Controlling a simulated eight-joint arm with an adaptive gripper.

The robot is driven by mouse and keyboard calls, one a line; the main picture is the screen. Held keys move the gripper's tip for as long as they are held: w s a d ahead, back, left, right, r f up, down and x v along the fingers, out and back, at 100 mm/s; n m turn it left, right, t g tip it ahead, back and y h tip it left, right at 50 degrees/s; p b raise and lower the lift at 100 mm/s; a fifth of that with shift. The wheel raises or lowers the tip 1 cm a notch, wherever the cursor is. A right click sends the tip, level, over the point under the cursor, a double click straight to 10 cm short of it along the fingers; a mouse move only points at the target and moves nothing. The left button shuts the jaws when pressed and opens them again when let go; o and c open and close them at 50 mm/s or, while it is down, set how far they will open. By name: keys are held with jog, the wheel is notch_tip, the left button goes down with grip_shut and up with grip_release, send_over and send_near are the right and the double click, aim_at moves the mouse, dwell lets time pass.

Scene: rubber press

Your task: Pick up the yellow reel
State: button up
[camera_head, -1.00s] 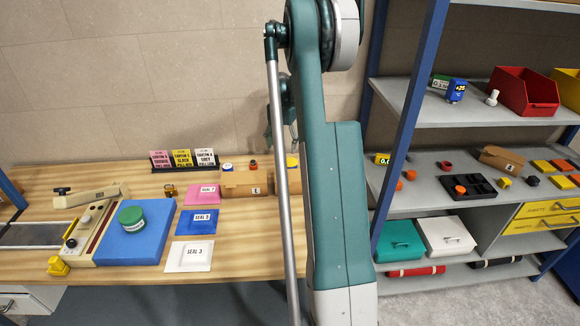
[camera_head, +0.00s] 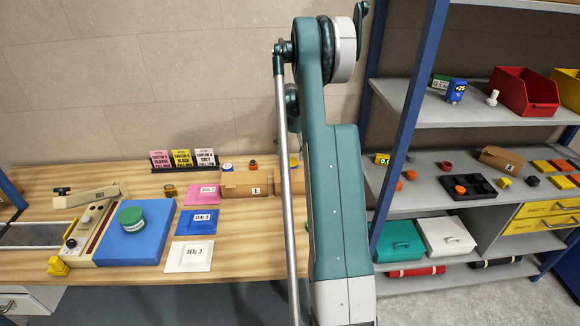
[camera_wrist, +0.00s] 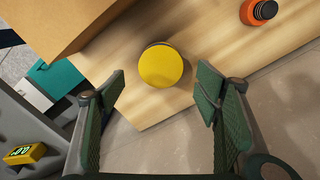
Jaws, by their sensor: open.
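The yellow reel (camera_wrist: 161,66) stands on the wooden bench near its corner in the wrist view, its round yellow top facing the camera. My gripper (camera_wrist: 162,82) is open, with its two green ribbed fingers apart. The reel shows in the gap between the fingertips and a little beyond them. Nothing is between the fingers. In the head view only a sliver of yellow (camera_head: 293,161) shows beside my arm, and I cannot tell for sure that it is the reel. My gripper is hidden there behind my arm.
A cardboard box (camera_wrist: 60,28) stands close left of the reel. An orange and black piece (camera_wrist: 259,11) lies at the upper right. The bench (camera_head: 110,272) ends near the reel, with the shelf unit (camera_head: 440,208) beyond. Seal packets and a blue block (camera_head: 135,245) lie further left.

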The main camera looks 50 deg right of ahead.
aim_at(290, 162)
jog(key=shift+f, duration=0.55)
jog(key=shift+a+f, duration=0.15)
jog(key=shift+f, duration=1.15)
jog(key=shift+a+f, duration=0.1)
jog(key=shift+f, duration=1.2)
jog(key=c, duration=1)
